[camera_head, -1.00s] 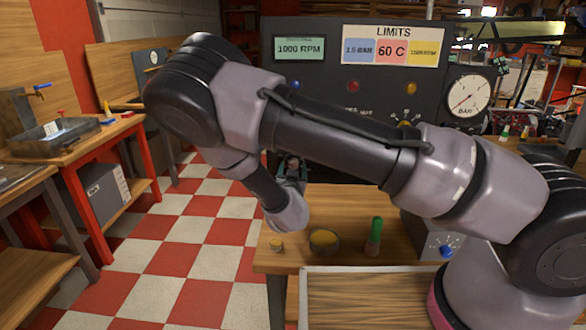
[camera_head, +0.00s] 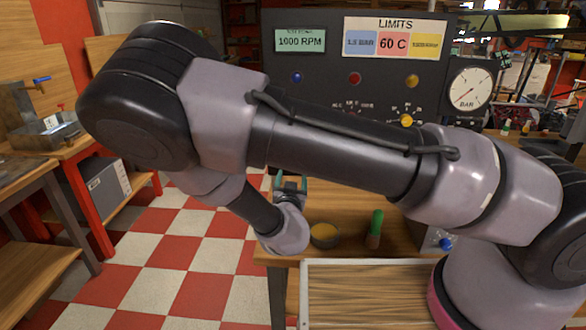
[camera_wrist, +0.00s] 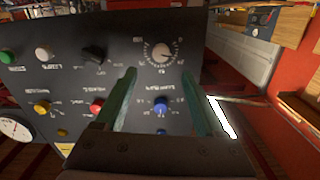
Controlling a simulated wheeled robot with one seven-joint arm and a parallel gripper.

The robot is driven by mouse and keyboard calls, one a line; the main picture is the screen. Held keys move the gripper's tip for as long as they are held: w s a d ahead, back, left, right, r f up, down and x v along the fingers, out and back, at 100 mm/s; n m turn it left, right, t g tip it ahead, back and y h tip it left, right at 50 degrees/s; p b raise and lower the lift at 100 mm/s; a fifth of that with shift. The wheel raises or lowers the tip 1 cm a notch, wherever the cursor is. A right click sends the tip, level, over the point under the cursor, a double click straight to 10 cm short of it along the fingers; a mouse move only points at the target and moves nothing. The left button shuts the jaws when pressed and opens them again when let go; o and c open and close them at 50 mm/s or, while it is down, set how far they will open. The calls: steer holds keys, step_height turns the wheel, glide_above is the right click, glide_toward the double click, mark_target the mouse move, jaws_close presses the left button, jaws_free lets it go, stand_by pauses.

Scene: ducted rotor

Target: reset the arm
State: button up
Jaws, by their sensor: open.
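My gripper (camera_wrist: 163,82) is open in the wrist view, its two green fingers apart with nothing held between them. Beyond the fingers is a dark control panel (camera_wrist: 120,70), seen upside down, with a blue knob (camera_wrist: 161,104) showing between them and a grey knob (camera_wrist: 161,52) past the tips. In the head view my arm stretches across the picture, elbow at left, and my gripper (camera_head: 290,183) is mostly hidden behind its own wrist, in front of the panel (camera_head: 330,80). No contact with the panel shows.
A wooden bench (camera_head: 345,205) carries a bowl with yellow contents (camera_head: 324,235) and a green-handled tool (camera_head: 375,230), close to my wrist. A pale-rimmed tray (camera_head: 303,290) is in front. A pressure gauge (camera_head: 471,88) is at right. Checkered floor (camera_head: 190,250) lies open at left.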

steer(key=w+d+r+m+g, duration=0.4)
steer(key=w+d+m+g, duration=0.1)
steer(key=g, duration=0.3)
steer(key=s+d+r+g+y, duration=0.15)
steer(key=d+r, duration=0.25)
steer(key=r, duration=0.5)
steer(key=s+d+r+g+y, duration=0.1)
steer(key=s+d+r+y, duration=0.2)
steer(key=r, duration=0.6)
steer(key=s+d+r+n+h, duration=0.2)
steer(key=s+d+r, duration=1)
steer(key=s+d, duration=0.3)
steer(key=shift+s+r+n, duration=0.35)
steer(key=shift+s+n, duration=0.05)
steer(key=shift+s, duration=0.65)
steer(key=shift+d, duration=0.1)
